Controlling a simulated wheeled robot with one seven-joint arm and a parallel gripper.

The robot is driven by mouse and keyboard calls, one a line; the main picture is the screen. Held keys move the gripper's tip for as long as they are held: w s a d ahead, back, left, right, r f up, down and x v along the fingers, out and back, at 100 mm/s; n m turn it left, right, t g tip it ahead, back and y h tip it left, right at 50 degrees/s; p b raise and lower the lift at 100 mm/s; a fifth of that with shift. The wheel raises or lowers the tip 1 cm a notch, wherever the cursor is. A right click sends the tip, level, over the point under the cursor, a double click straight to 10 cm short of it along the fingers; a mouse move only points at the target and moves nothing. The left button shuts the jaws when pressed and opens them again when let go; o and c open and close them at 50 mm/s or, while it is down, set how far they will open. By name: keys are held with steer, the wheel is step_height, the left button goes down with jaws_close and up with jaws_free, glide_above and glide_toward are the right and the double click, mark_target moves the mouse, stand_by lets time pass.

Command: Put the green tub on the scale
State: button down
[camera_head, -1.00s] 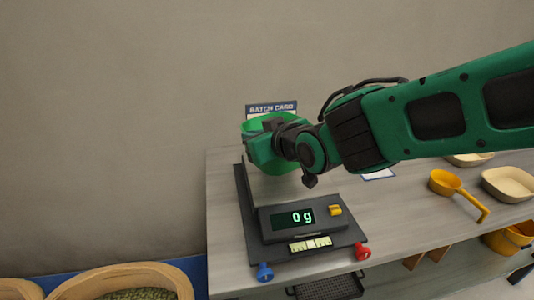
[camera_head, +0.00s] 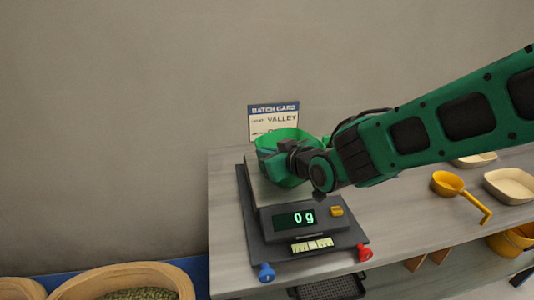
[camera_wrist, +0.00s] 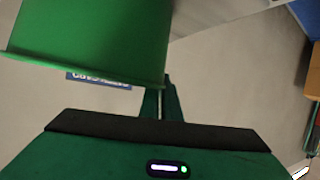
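The green tub (camera_head: 272,142) is over the back of the scale's plate (camera_head: 262,190). I cannot tell whether it touches the plate. The scale's display (camera_head: 296,218) reads 0 g. My gripper (camera_head: 293,158) is at the tub's near right side and appears shut on its wall. My arm and gripper hide part of the tub. In the wrist view the tub's wall (camera_wrist: 90,40) fills the upper left, and my gripper's narrow fingers (camera_wrist: 162,100) meet its edge close together.
A batch card (camera_head: 273,120) stands behind the scale. Blue (camera_head: 265,272) and red (camera_head: 364,252) knobs are at the scale's front corners. A yellow scoop (camera_head: 449,184) and pale trays (camera_head: 510,186) lie to the right on the bench (camera_head: 400,225). A wooden tub of green material (camera_head: 125,280) is lower left.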

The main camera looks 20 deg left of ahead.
steer(key=c, duration=2)
jaws_free()
steer(key=v, duration=1.2)
